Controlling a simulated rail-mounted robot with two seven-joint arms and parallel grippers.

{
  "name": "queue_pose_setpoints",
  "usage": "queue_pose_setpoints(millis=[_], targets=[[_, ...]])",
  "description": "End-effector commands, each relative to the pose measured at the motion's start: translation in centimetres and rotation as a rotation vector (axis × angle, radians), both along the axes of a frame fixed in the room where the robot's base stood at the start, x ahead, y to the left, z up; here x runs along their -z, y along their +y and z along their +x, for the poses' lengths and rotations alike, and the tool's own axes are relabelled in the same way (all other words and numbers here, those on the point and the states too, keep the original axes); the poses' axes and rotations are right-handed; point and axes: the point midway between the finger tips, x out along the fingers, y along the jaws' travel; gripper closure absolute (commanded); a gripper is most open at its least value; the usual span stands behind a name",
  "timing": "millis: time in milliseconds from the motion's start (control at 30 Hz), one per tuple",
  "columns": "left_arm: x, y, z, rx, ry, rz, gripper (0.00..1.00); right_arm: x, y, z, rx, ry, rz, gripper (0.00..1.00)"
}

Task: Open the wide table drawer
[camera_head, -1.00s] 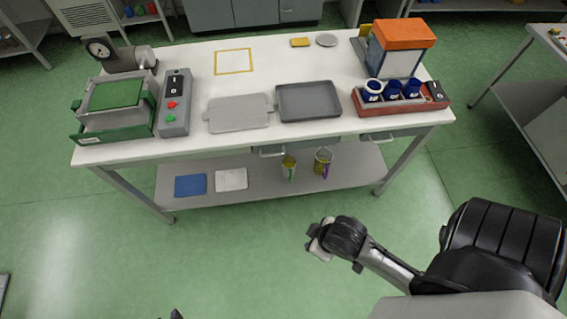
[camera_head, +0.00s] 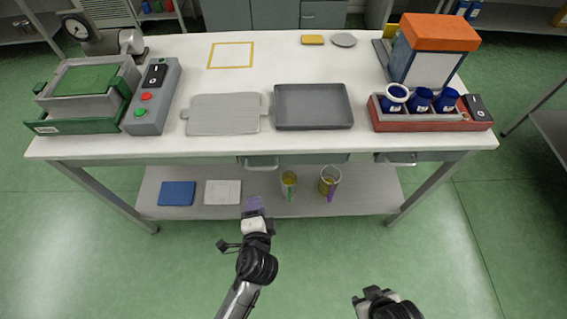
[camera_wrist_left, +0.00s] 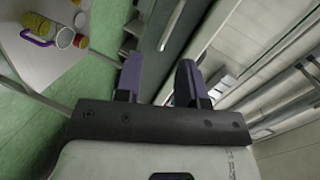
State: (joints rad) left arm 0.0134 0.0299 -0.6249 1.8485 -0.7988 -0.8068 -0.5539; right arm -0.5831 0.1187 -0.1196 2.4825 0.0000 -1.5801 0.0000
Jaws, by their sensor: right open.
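The wide drawer (camera_head: 310,158) is under the front edge of the white table (camera_head: 100,147), its grey front nearly flush with the frame. A pale bar handle (camera_head: 262,167) sits near its left end; a bar on a grey front (camera_wrist_left: 172,26) also shows in the left wrist view. My left gripper (camera_head: 254,204) is below and in front of that handle, apart from it. Its purple fingers (camera_wrist_left: 159,82) are spread with nothing between them. My right gripper (camera_head: 372,294) is open at the bottom of the head view, far from the table.
A second drawer with a handle (camera_head: 397,163) is to the right. The lower shelf (camera_head: 260,206) bears a blue cloth (camera_head: 177,193), a white cloth (camera_head: 223,192) and two cups. Trays (camera_head: 313,106) and a red rack (camera_head: 432,121) stand on top. The floor in front is clear.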

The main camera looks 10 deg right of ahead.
Motion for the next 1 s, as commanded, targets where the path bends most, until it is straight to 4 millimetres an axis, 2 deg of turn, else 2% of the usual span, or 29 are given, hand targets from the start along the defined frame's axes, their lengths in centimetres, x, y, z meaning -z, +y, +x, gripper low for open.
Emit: queue_pose_setpoints(millis=[133,367,800,1000], targets=[[-1.1,-0.9,0.2,0.082,-0.075,0.1,0.64,0.0,0.1,0.2,0.002,-0.002,0.004,0.57],[-1.0,-1.1,1.1,0.11,-0.091,0.168,0.64,0.4,0.2,0.2,0.002,-0.002,0.004,0.57],[0.8,-2.0,8.6,0.109,-0.09,0.166,0.64,2.9,-0.1,0.1,-0.004,-0.001,-0.006,0.57],[1.4,-2.2,11.5,0.108,-0.089,0.167,0.64,3.9,-0.2,0.1,-0.005,0.0,-0.008,0.57]])
